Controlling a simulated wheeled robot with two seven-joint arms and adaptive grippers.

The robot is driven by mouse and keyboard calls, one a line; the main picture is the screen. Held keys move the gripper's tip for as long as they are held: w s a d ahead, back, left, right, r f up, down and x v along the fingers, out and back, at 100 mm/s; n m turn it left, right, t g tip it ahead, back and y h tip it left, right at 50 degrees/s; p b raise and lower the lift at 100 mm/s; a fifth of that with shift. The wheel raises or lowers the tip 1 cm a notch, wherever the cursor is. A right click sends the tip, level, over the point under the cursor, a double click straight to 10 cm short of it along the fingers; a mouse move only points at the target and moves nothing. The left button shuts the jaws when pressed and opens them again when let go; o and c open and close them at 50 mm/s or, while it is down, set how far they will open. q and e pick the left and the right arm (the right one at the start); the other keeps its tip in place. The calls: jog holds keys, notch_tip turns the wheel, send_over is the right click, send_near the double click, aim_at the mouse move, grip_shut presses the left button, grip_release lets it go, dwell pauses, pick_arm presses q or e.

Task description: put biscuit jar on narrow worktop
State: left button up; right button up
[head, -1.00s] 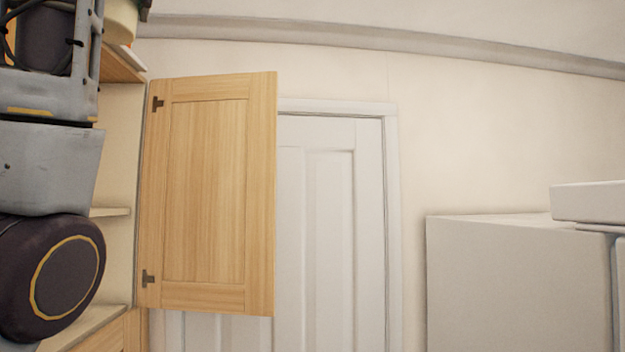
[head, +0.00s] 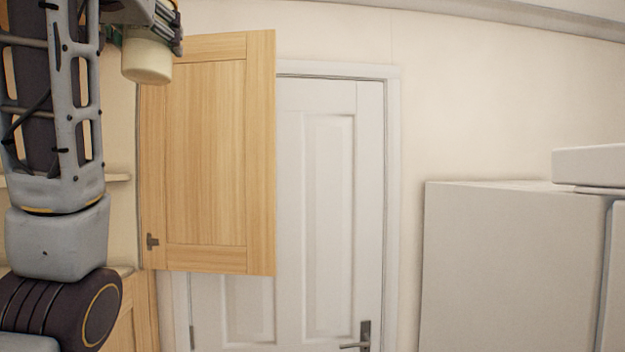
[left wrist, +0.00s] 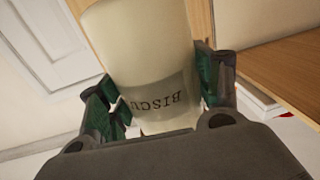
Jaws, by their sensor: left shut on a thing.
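The biscuit jar (head: 147,62) is cream and rounded, at the upper left of the head view in front of the open cupboard door. In the left wrist view the jar (left wrist: 140,35) fills the middle, with upside-down lettering starting "BISCU" on a grey band. My left gripper (left wrist: 160,92) is shut on the jar, one green-padded finger on each side. It is partly cut off at the top of the head view (head: 150,18). I cannot make out the narrow worktop for certain. My right gripper is not in view.
The wooden cupboard door (head: 210,150) stands open beside my left arm. Behind it is a closed white door (head: 330,200) with a handle. A tall white cabinet (head: 510,260) stands at the right. A wooden board (left wrist: 275,60) lies close right of the gripper in the wrist view.

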pick_arm(q)
jog(key=w+d+f+m+h, duration=0.1)
jog(key=w+f, duration=0.4)
jog(key=f, duration=1.1)
jog(key=w+d+f+m+h+b, duration=0.15)
jog(key=w+f, duration=0.35)
jog(key=f, duration=1)
jog(key=w+d+f+h, duration=0.15)
jog(key=w+f, duration=0.35)
jog(key=f, duration=1.1)
jog(key=s+f, duration=0.3)
jog(key=f, duration=1)
jog(key=s+f, duration=0.3)
jog(key=f, duration=1)
jog(key=s+d+f, duration=0.1)
jog(key=s+f, duration=0.3)
jog(key=f, duration=0.9)
jog(key=shift+f+b, duration=0.2)
jog(key=shift+b, duration=0.2)
jog(key=shift+w, duration=0.1)
